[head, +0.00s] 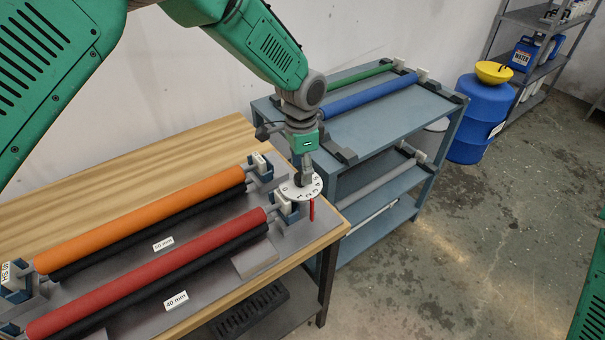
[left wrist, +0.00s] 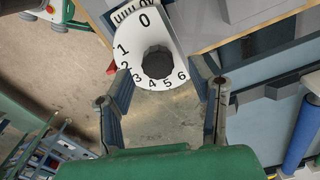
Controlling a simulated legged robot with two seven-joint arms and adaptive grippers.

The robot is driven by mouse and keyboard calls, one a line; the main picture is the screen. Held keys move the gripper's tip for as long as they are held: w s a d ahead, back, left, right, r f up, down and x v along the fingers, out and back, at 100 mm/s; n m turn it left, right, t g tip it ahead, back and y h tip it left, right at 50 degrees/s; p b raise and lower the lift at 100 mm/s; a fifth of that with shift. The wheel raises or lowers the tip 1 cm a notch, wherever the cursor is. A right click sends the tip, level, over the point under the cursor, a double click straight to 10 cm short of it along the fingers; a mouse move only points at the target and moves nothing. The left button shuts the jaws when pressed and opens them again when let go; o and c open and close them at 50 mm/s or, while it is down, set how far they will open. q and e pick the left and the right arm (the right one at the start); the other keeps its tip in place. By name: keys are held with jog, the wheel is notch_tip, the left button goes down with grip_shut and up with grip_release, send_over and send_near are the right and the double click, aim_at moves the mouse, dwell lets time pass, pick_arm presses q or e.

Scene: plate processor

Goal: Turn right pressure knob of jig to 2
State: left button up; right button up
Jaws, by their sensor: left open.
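The jig (head: 205,262) lies on the wooden table and carries an orange roller and a red roller. At its right end is a white numbered dial (head: 313,188), partly hidden by my left gripper (head: 303,172). The left wrist view shows the dial (left wrist: 138,70) with numbers 0 to 6 and a black round knob (left wrist: 157,62) at its centre. My left gripper (left wrist: 165,76) is open there, with one finger on each side of the knob. I cannot tell whether the fingers touch it, or which number the knob is set to. My right gripper is not in view.
The orange roller (head: 150,220) and red roller (head: 150,275) lie left of the dial. A blue-grey cart (head: 385,118) with green and blue rollers stands close behind the table's right end. A blue barrel (head: 480,112) stands farther back.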

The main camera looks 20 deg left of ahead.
pick_arm(q)
notch_tip(320, 180, up, 9)
jog(key=shift+w, duration=0.15)
jog(key=shift+r, duration=0.1)
dwell(0.4)
